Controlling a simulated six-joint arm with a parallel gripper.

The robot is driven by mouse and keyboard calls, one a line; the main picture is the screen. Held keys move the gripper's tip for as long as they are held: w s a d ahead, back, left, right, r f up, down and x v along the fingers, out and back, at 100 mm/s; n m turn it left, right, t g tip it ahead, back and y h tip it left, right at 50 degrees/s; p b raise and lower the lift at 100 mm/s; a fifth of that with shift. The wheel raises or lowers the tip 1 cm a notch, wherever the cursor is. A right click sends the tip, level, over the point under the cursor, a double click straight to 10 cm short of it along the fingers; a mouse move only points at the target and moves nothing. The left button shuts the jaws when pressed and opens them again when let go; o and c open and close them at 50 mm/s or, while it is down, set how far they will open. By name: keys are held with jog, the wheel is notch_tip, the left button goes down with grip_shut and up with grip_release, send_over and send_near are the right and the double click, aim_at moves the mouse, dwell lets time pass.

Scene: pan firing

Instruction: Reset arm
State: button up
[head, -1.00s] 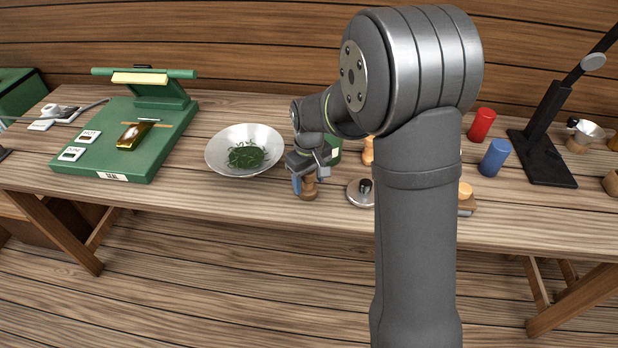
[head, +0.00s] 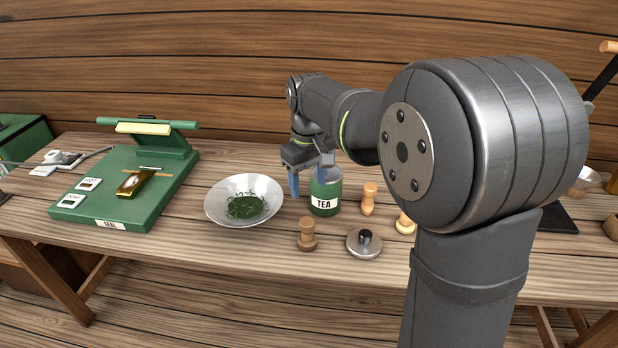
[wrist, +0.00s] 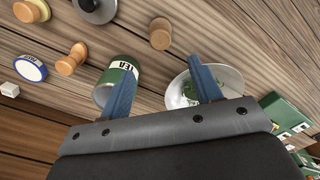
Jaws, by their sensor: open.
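My gripper (head: 306,180) is open and empty in the head view, raised above the table behind the wooden peg-like piece and close to the tea jar. In the wrist view its two blue fingers (wrist: 165,90) stand apart with nothing between them. The green tea jar (head: 325,192) stands upright just right of the fingers; it also shows in the wrist view (wrist: 122,72). I cannot tell whether a finger touches it. My arm covers the right part of the table in the head view.
A white bowl of green leaves (head: 257,207) is left of my gripper. A wooden piece (head: 307,234), a metal lid (head: 364,243) and another wooden piece (head: 368,198) stand nearby. A green sealer (head: 120,210) holds a gold packet (head: 136,182). The front table strip is mostly clear.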

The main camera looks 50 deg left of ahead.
aim_at(308, 222)
jog(key=shift+r, duration=0.3)
notch_tip(308, 222, down, 18)
jog(key=shift+w+a+r, duration=0.1)
jog(key=shift+a+r, duration=0.05)
jog(key=shift+r, duration=0.3)
dwell(0.3)
